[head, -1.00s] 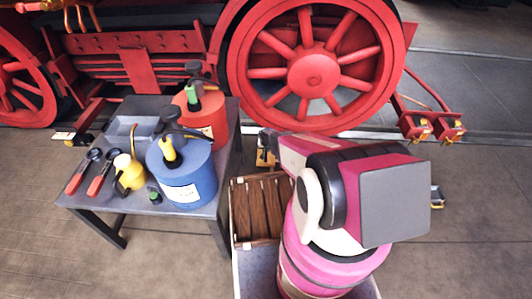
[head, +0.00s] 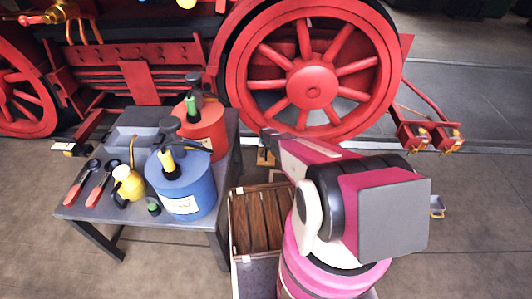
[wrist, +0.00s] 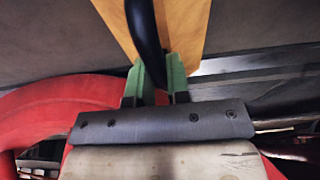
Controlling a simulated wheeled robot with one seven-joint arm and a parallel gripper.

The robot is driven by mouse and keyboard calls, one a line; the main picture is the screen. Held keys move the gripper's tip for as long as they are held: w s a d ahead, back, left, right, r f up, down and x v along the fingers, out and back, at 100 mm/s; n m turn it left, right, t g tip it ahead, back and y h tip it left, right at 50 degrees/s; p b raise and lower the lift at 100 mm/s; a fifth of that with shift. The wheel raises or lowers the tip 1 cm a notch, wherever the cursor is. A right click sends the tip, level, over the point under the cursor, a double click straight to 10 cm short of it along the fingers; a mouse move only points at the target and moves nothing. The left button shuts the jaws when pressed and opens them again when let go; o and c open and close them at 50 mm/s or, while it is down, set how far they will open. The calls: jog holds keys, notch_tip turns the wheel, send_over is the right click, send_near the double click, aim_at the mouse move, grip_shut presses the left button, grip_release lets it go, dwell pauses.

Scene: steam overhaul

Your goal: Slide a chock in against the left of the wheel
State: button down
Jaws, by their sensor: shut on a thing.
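The wheel (head: 312,88) is big, red and spoked, and stands on the rail at the back centre. A yellow chock (head: 266,158) is low beside the wheel's lower left; my arm partly hides it. In the wrist view the chock (wrist: 190,30) is a yellow wedge-like block with a black curved handle (wrist: 143,30). My gripper (wrist: 160,85) has green fingers shut on that handle. In the head view my gripper (head: 267,142) is small, at the arm's far end, left of the wheel's base. I cannot tell whether the chock touches the wheel.
A grey table (head: 90,208) with a blue can (head: 185,190), a red can (head: 203,128) and tools stands to the left. A wooden crate (head: 232,222) is close on my arm's left. Another yellow-and-grey item (head: 437,207) lies on the floor at right, where floor is clear.

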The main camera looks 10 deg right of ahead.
jog(key=w, duration=0.3)
jog(key=w+d, duration=0.1)
jog(key=w, duration=0.2)
jog(key=shift+w+d, duration=0.15)
jog(key=shift+w, duration=0.2)
jog(key=shift+w+f, duration=0.1)
jog(key=shift+f, duration=0.25)
jog(key=shift+s+d, duration=0.2)
jog(key=shift+d, duration=0.8)
jog(key=shift+s+d, duration=0.2)
jog(key=shift+d, duration=0.9)
jog(key=shift+f, duration=0.1)
jog(key=shift+c, duration=1.8)
grip_release()
jog(key=shift+f, duration=0.1)
